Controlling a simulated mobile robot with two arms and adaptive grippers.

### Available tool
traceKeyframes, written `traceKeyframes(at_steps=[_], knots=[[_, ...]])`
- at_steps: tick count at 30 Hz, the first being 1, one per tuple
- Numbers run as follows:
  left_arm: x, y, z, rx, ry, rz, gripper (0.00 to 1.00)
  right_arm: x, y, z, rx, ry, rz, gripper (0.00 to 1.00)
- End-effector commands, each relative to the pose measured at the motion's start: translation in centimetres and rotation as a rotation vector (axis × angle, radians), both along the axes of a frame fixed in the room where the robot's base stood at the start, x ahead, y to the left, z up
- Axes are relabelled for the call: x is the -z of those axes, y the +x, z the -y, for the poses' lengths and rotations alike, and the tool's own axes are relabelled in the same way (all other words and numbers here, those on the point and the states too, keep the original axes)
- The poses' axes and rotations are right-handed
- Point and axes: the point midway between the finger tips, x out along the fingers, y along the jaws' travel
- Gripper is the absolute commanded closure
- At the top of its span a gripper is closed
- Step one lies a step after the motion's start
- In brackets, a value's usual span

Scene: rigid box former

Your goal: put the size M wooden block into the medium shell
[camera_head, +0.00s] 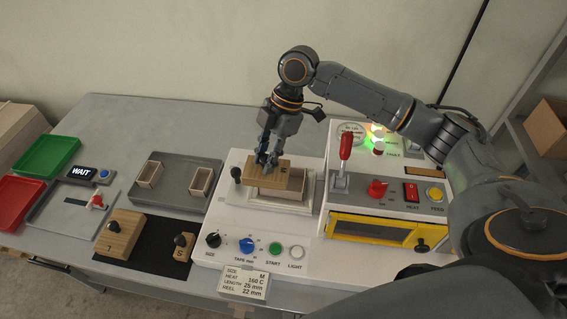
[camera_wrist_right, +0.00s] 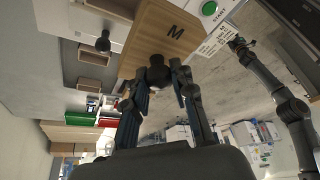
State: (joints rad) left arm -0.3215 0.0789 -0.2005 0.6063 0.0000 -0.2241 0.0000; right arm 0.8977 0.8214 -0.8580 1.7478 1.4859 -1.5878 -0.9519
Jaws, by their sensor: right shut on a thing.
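My right gripper (camera_head: 267,160) is shut on the black knob of the size M wooden block (camera_head: 291,163). The letter M on the block's top faces up in the right wrist view (camera_wrist_right: 160,45). In the head view the block appears over the open shell (camera_head: 283,194) on the white machine, covering its back part. I cannot tell whether they touch. That shell has no readable size mark; the block hides it in the wrist view. An arm, seemingly my left, shows at the right of the wrist view, with its small dark gripper (camera_wrist_right: 240,45) too unclear to read.
Two other open shells (camera_head: 149,174) (camera_head: 201,182) stand on a grey tray. A card (camera_head: 245,283) reads size M. A red lever (camera_head: 345,147) and yellow-framed heater (camera_head: 375,229) stand right of the shell.

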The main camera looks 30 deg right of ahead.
Motion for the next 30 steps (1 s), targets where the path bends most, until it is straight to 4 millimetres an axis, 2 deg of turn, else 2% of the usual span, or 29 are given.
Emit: traceKeyframes(at_steps=[1, 4, 10, 13, 17, 21, 24, 30], knots=[[-0.9, -0.4, 0.0, 0.0, 0.0, -0.005, 0.42, 0.2, 0.4, 1.4, 0.007, -0.003, -0.005, 1.0], [-1.4, -0.1, 0.0, 0.0, 0.0, 0.0, 0.42, 2.3, 0.9, 2.9, 0.005, -0.002, -0.005, 1.0], [-2.4, 3.7, 0.3, 0.0, -0.006, 0.056, 0.42, 5.0, 1.8, 4.8, 0.001, 0.001, -0.001, 1.0], [-2.6, 4.6, 0.3, 0.0, -0.007, 0.069, 0.42, 5.5, 1.9, 5.1, 0.0, 0.001, 0.0, 1.0], [-3.2, 4.1, 0.2, -0.001, -0.005, 0.06, 0.42, 6.7, 2.1, 6.1, 0.002, 0.0, -0.003, 1.0], [-4.5, 2.6, 0.1, -0.001, -0.004, 0.04, 0.42, 8.6, 2.1, 5.9, 0.001, 0.001, -0.004, 1.0], [-4.6, 1.8, 0.1, -0.001, -0.002, 0.029, 0.42, 9.4, 2.1, 5.9, 0.001, 0.001, -0.001, 1.0], [-4.4, 1.8, 0.1, -0.001, -0.002, 0.028, 0.42, 9.6, 2.2, 5.9, 0.0, 0.0, 0.001, 1.0]])
